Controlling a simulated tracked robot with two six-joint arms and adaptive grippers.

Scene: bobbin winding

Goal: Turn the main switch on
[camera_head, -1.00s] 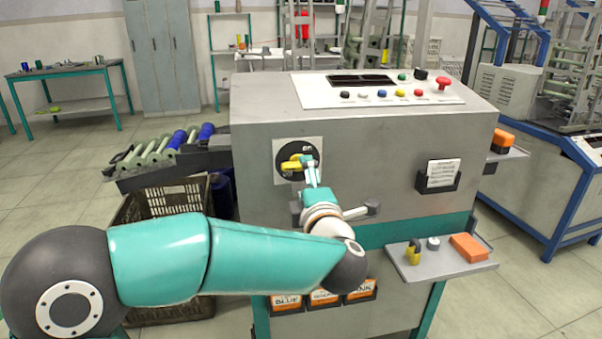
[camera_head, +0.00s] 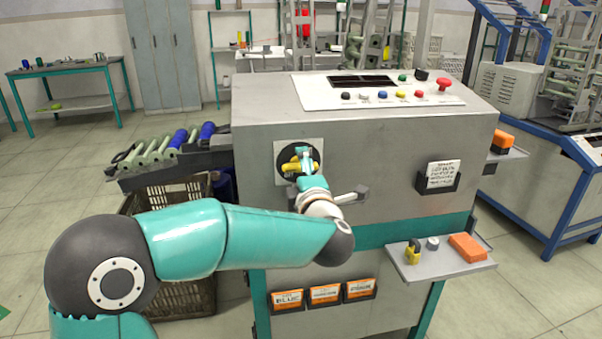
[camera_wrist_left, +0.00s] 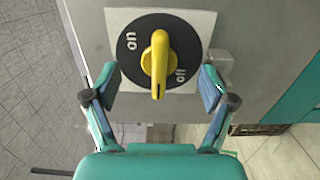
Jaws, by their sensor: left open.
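The main switch is a yellow handle (camera_wrist_left: 157,65) on a black round dial (camera_wrist_left: 130,74) on a pale plate, on the machine's front. In the left wrist view, "on" is at the dial's upper left and "off" at its lower right. The handle points down the picture, between the two labels. In the head view the handle (camera_head: 291,167) lies roughly level and is partly covered. My left gripper (camera_head: 306,162) is in front of the dial. In the wrist view its open fingers (camera_wrist_left: 159,88) stand either side of the handle, with gaps on both sides. My right gripper is out of view.
A grey lever-like part (camera_head: 349,196) sticks out just below right of the switch. A side shelf (camera_head: 440,263) holds a yellow padlock (camera_head: 413,252) and an orange block (camera_head: 467,247). A crate (camera_head: 188,281) stands at the machine's left. Buttons (camera_head: 400,94) line the top panel.

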